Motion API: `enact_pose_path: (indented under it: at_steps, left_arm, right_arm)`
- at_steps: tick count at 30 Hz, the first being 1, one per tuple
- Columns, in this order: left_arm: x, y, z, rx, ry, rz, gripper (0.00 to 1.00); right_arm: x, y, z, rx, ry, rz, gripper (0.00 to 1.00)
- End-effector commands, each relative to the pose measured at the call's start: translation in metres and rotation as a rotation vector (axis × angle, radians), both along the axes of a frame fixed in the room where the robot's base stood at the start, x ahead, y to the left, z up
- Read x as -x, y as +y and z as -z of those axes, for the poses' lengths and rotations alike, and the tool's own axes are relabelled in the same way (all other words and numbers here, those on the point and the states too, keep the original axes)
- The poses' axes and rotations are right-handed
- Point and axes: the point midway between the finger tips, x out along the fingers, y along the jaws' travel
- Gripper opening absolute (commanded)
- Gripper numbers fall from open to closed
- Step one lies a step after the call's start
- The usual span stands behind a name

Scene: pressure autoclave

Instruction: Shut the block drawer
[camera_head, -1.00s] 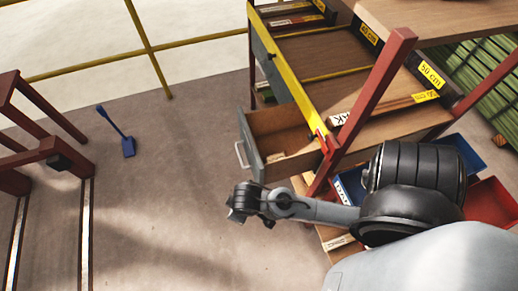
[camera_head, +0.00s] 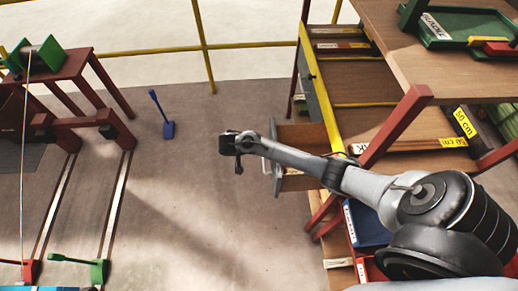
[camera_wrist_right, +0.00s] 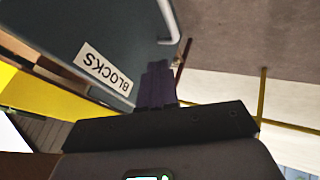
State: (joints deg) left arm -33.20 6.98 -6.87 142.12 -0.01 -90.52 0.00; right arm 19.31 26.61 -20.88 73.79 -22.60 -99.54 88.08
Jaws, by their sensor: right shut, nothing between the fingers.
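The block drawer stands open, pulled out to the left from the wooden cabinet in the head view, its wooden inside (camera_head: 298,134) partly hidden by my right arm. Its grey front (camera_head: 276,182) carries a light handle (camera_head: 265,166). In the right wrist view the dark front (camera_wrist_right: 75,25) shows a white "BLOCKS" label (camera_wrist_right: 103,68) and the handle (camera_wrist_right: 172,22). My right gripper (camera_head: 238,168) is shut and empty, just left of the drawer front in the head view. Its fingers (camera_wrist_right: 158,68) show beside the front in the wrist view; contact cannot be told. My left gripper is not in view.
A yellow rail (camera_head: 322,90) edges the cabinet, and a red post (camera_head: 396,125) stands by it. A blue shovel-like tool (camera_head: 167,128) stands on the floor. Red stands (camera_head: 80,68) are at the left. The floor (camera_head: 190,200) left of the drawer is clear.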

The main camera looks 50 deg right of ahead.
Motion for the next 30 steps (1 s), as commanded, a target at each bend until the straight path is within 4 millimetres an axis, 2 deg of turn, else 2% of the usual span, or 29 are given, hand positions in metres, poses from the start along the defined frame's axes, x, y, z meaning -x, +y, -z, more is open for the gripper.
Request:
enact_pose_path:
  at_steps: [15, 21, 30]
  left_arm:
    - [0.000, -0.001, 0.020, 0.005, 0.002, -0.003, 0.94]
    - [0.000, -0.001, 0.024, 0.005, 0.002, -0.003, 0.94]
    - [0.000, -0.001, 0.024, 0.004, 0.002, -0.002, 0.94]
  right_arm:
    - [0.009, -0.044, 0.061, 0.000, 0.001, -0.002, 0.00]
    - [0.010, -0.052, 0.071, -0.001, 0.000, -0.001, 0.00]
    - [0.010, -0.053, 0.072, -0.002, -0.001, -0.003, 0.00]
